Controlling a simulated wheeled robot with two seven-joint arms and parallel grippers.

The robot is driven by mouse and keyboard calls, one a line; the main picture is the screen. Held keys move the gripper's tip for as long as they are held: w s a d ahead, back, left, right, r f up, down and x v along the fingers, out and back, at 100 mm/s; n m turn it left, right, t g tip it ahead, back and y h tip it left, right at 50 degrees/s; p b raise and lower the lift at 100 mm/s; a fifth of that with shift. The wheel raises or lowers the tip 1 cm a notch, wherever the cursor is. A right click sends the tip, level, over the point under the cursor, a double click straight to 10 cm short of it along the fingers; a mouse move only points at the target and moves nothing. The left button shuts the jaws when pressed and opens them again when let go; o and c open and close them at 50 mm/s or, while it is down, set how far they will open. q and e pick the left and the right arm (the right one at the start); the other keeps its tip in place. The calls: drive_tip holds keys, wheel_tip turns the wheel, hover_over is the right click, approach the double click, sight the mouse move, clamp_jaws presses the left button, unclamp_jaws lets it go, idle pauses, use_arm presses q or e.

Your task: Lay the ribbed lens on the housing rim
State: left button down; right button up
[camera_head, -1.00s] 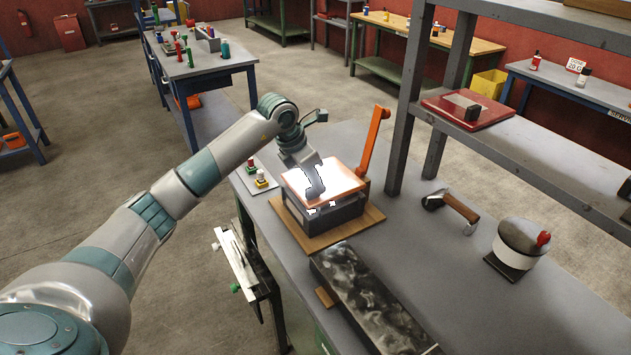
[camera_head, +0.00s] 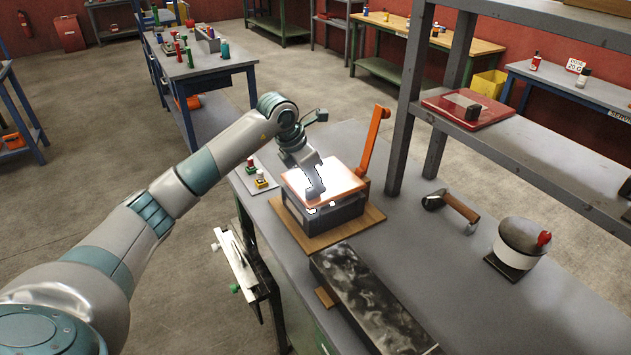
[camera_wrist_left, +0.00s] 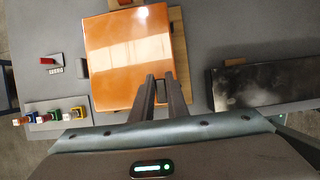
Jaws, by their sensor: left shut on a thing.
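The lens is a flat orange, see-through square panel (camera_head: 345,178), with bright light on it; it also shows in the left wrist view (camera_wrist_left: 125,45). My left gripper (camera_head: 317,194) is shut on the lens at its near edge; its fingers also show in the left wrist view (camera_wrist_left: 160,88). The lens lies over the dark box-shaped housing (camera_head: 338,217), roughly level and covering most of its top. Bright white patches show between lens and housing at the near side. I cannot tell whether the lens touches the rim. My right gripper is not in view.
The housing stands on a wooden board (camera_head: 302,241) on the grey bench. An orange upright arm (camera_head: 374,145) rises behind it. A panel with coloured buttons (camera_head: 260,181) is at left, a dark mottled block (camera_head: 365,300) in front. A shelf post (camera_head: 412,110) stands right.

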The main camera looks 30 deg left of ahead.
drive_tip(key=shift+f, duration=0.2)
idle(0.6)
use_arm(q)
drive_tip(key=shift+f+b, duration=1.25)
drive_tip(key=shift+b, duration=0.1)
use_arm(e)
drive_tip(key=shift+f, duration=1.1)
use_arm(q)
drive_tip(key=c, duration=1.7)
unclamp_jaws()
drive_tip(key=shift+o, duration=0.2)
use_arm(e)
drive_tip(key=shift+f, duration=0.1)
use_arm(q)
drive_tip(key=b+v, duration=0.4)
drive_tip(key=v, duration=1.3)
drive_tip(key=shift+r+b, duration=0.15)
drive_tip(key=shift+b, duration=0.2)
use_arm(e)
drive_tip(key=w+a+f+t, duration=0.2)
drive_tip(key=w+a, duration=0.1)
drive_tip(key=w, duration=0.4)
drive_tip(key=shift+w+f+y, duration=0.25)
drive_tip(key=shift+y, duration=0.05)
use_arm(q)
drive_tip(key=shift+a, duration=0.1)
